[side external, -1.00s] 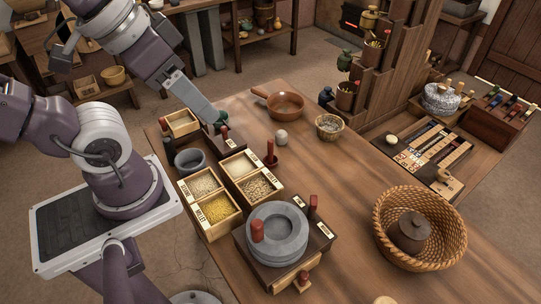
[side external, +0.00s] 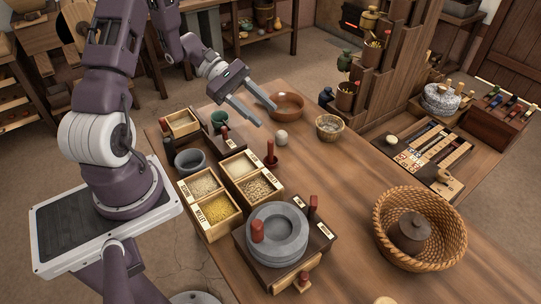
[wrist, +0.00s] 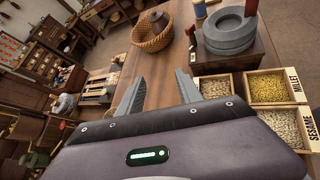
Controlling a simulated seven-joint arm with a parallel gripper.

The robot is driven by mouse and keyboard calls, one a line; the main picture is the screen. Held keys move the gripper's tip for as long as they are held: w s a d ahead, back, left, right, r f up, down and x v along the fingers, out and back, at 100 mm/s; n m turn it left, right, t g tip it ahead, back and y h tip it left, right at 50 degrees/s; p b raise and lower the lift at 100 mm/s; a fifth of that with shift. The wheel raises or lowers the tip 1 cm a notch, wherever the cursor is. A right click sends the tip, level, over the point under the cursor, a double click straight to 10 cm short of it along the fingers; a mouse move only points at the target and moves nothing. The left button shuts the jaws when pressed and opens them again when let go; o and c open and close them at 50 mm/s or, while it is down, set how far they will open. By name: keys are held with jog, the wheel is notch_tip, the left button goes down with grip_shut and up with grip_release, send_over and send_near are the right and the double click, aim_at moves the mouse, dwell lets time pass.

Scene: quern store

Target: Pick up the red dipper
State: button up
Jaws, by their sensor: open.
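The red dipper, a small dark-red cup with an upright handle (side external: 271,157), appears to stand on the wooden table (side external: 345,185), right of the grain boxes in the side view. My gripper (side external: 266,115) is open and empty above the table, behind and above the dipper and apart from it. In the wrist view its two fingers (wrist: 161,76) are spread with nothing between them. I cannot pick out the dipper for sure in the wrist view.
Grain boxes (side external: 219,222) and a stone quern (side external: 297,236) with red pegs stand nearby. A brown pan (side external: 288,103), pale ball (side external: 281,138), small basket (side external: 329,127) and green cup (side external: 219,118) are around the gripper. A large wicker basket (side external: 450,250) stands right.

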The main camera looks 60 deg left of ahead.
jog(key=s+a+f+n+t+y, duration=0.1)
jog(key=a+f+n+t, duration=0.55)
jog(key=f, duration=0.55)
jog(key=n+g, duration=0.1)
jog(key=g, duration=0.1)
send_over(277, 164)
jog(key=f, duration=0.4)
jog(key=shift+w+a, duration=0.15)
jog(key=shift+a, duration=0.2)
jog(key=shift+w+d+f, duration=0.1)
jog(key=shift+w+d, duration=0.15)
jog(key=shift+w, duration=0.1)
grip_shut()
